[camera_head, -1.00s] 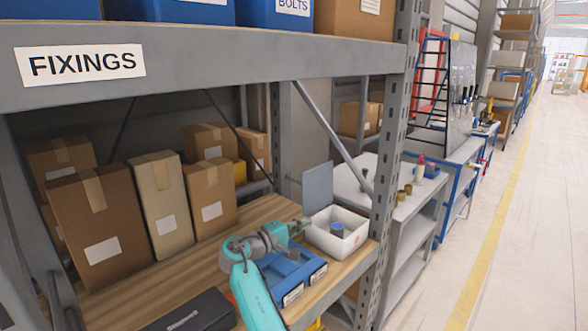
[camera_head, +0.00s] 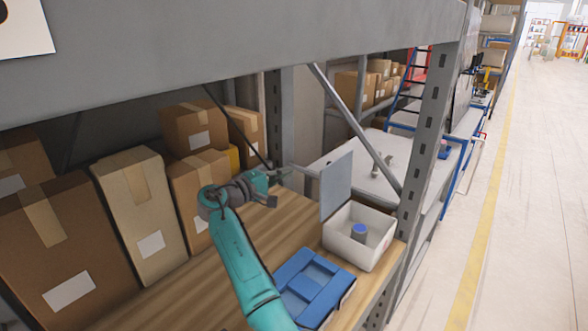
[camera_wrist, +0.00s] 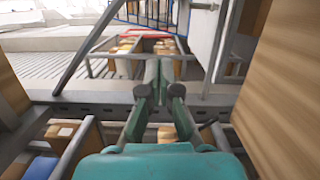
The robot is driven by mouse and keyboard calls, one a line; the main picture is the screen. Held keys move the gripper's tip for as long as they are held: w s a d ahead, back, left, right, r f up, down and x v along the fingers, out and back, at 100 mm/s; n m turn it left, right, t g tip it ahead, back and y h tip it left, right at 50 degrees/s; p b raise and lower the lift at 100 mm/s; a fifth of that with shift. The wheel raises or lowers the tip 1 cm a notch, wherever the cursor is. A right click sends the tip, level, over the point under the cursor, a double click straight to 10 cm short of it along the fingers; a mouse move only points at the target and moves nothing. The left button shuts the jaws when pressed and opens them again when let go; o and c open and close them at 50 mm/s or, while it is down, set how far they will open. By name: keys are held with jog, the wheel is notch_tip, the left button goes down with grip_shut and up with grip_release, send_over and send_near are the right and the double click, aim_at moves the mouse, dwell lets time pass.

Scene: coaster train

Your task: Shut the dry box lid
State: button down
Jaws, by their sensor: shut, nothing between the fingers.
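The dry box (camera_head: 375,252) is a white open-topped box near the right end of the wooden shelf. A blue-topped container (camera_head: 359,231) is inside it. Its grey lid (camera_head: 337,187) stands up, nearly upright, along the box's left rear side. My gripper (camera_head: 287,172) is shut and empty, to the left of the lid at about its mid-height, with a visible gap between them in the head view. In the wrist view my closed fingers (camera_wrist: 160,80) point ahead. A pale panel (camera_wrist: 205,38) to their right seems to be the lid, but I cannot be sure.
A blue case (camera_head: 312,283) lies on the shelf in front of the dry box. Cardboard boxes (camera_head: 140,205) line the left and back. A diagonal brace (camera_head: 355,125) and an upright post (camera_head: 430,140) stand behind and right of the box. Bare wood lies left of the box.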

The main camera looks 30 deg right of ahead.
aim_at(328, 163)
jog(key=s+d, duration=0.2)
jog(key=d, duration=0.8)
jog(key=shift+d+r, duration=0.15)
jog(key=shift+s+r, duration=0.1)
jog(key=shift+s, duration=0.1)
jog(key=shift+s+d+r+m, duration=0.2)
jog(key=shift+s+m, duration=0.3)
jog(key=s+d+m+y, duration=0.2)
jog(key=s+d+m, duration=0.2)
jog(key=s+m, duration=0.45)
jog(key=s+d+f+m+t, duration=0.2)
jog(key=s+f+m, duration=0.4)
jog(key=s+f, duration=0.4)
jog(key=shift+d+y, duration=0.4)
jog(key=shift+s+f, duration=0.1)
jog(key=shift+f, duration=0.1)
